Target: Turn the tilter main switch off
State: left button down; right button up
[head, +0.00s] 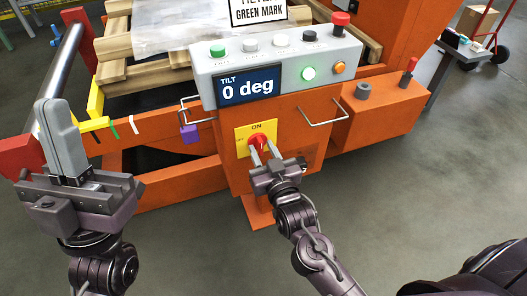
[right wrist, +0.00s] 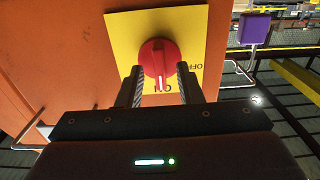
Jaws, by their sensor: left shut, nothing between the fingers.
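The main switch is a red rotary knob (head: 258,142) on a yellow plate (head: 241,132) on the front of the orange pedestal. In the right wrist view, the white mark on the knob (right wrist: 158,58) points to ON, and OFF is printed to the side on the yellow plate (right wrist: 193,28). My right gripper (head: 261,155) is at the switch. Its two fingers (right wrist: 160,78) stand on either side of the knob, open; whether they touch it I cannot tell. My left gripper (head: 55,108) is shut and empty, raised at the left, away from the switch.
Above the switch is a grey control box (head: 205,75) with several buttons and a display (head: 249,85) reading TILT 0 deg. Wire handles (head: 325,112) stick out on both sides. A purple padlock-like block (head: 189,134) hangs left of the pedestal. The floor at lower right is clear.

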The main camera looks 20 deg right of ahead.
grip_shut()
